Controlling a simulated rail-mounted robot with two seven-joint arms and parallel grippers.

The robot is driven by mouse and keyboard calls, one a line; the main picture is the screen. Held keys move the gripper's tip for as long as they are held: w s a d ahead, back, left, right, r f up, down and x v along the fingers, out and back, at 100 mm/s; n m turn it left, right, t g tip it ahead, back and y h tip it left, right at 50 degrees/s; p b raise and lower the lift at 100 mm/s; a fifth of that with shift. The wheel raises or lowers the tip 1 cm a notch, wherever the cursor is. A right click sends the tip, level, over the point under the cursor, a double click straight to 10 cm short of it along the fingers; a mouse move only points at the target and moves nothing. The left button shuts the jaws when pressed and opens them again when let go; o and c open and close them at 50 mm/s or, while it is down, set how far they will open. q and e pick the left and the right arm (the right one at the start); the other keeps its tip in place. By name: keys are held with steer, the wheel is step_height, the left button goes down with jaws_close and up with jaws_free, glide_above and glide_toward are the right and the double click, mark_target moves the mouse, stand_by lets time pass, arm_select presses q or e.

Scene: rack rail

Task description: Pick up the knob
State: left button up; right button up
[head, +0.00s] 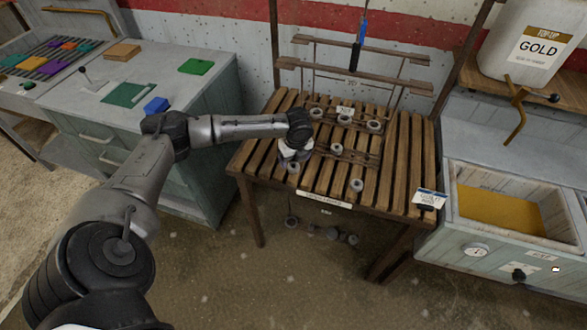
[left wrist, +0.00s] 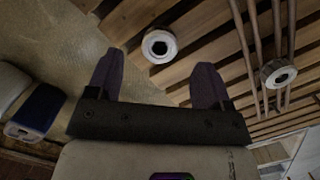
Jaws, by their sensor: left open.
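Several grey, round, knob-like pieces with dark centre holes sit on the slatted wooden rack table (head: 402,165). I cannot tell which one the task means. One knob (head: 293,168) is at the table's near left, close to my left gripper (head: 288,153). In the left wrist view a pale round knob (left wrist: 160,46) with a dark centre lies on the slats, just beyond and between the two dark fingertips (left wrist: 155,78). The gripper is open and empty, apart from it. Another knob (left wrist: 279,74) lies farther right by thin rods. My right gripper is not in view.
More knobs (head: 356,185) stand across the slats near thin rails. A grey cabinet (head: 205,115) with a blue block (head: 156,105) is at left. A drawer unit (head: 500,250) is at right, below a GOLD container (head: 530,45). A wooden back rail (head: 350,78) rises behind.

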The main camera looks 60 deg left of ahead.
mark_target(293, 164)
arm_select(q)
step_height(293, 164, down, 4)
steer(key=shift+a+f+b, duration=0.1)
steer(key=shift+a+b, duration=0.05)
steer(key=shift+b, duration=0.4)
steer(key=shift+c, duration=0.5)
steer(key=c, duration=0.9)
